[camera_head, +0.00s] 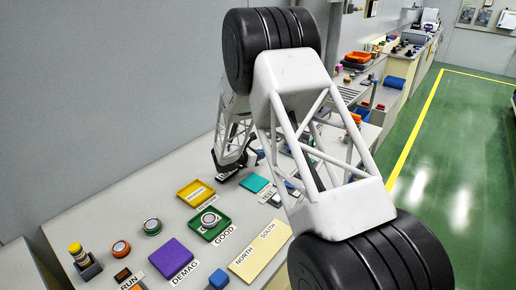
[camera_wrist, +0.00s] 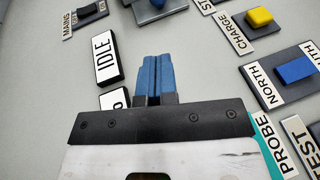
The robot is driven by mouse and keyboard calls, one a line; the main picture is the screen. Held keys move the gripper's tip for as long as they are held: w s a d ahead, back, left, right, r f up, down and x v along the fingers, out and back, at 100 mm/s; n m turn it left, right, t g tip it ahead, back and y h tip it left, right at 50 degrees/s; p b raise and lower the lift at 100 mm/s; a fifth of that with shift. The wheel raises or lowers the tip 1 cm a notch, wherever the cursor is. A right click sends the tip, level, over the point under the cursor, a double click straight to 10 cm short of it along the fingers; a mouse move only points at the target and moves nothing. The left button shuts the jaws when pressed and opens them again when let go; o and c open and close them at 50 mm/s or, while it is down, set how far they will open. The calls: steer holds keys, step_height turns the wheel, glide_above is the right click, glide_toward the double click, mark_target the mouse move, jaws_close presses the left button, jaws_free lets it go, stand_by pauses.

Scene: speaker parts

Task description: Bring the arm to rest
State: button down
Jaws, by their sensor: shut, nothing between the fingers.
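My gripper (camera_wrist: 158,80) shows in the wrist view with its two blue fingers pressed together and nothing between them. It hangs over the grey bench top, with the IDLE sign (camera_wrist: 108,57) just left of the fingers. In the head view my arm crosses the middle of the picture and bends down to the bench behind the trays. The wrist end is partly hidden there by my own links, and the fingertips are hard to make out. I cannot tell the exact height of the fingertips above the bench.
A green tray (camera_head: 224,234) marked GOOD holds a round part (camera_head: 209,219). A blue block (camera_wrist: 296,70), a yellow button (camera_wrist: 259,17) and the PROBE sign (camera_wrist: 273,147) lie right of my gripper.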

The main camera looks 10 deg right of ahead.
steer(key=shift+s+d+r, duration=0.25)
steer(key=shift+r, duration=0.2)
steer(key=s+d+r+m+g+y, duration=0.1)
steer(key=s+d+r+m+g, duration=0.2)
steer(key=s+r, duration=0.5)
steer(key=s+d+r+m+g+y, duration=0.1)
steer(key=s+d+r+m+y, duration=0.15)
steer(key=s+r+m, duration=0.55)
steer(key=s+d+r+m+g+y, duration=0.15)
steer(key=s+d+r, duration=0.3)
steer(key=s, duration=0.65)
steer(key=s+a+r+m+y, duration=0.1)
steer(key=s+m, duration=0.3)
steer(key=s, duration=0.6)
steer(key=s+a+r+m+y, duration=0.1)
steer(key=s+r+m+y, duration=0.1)
steer(key=s, duration=0.9)
steer(key=s+a+r+m+y, duration=0.1)
steer(key=s+m+y, duration=0.3)
steer(key=s, duration=0.6)
steer(key=shift+s+a+r+m+t, duration=0.25)
steer(key=shift+a+r+m+t, duration=0.25)
steer(key=shift+m, duration=0.35)
steer(key=shift+d, duration=0.1)
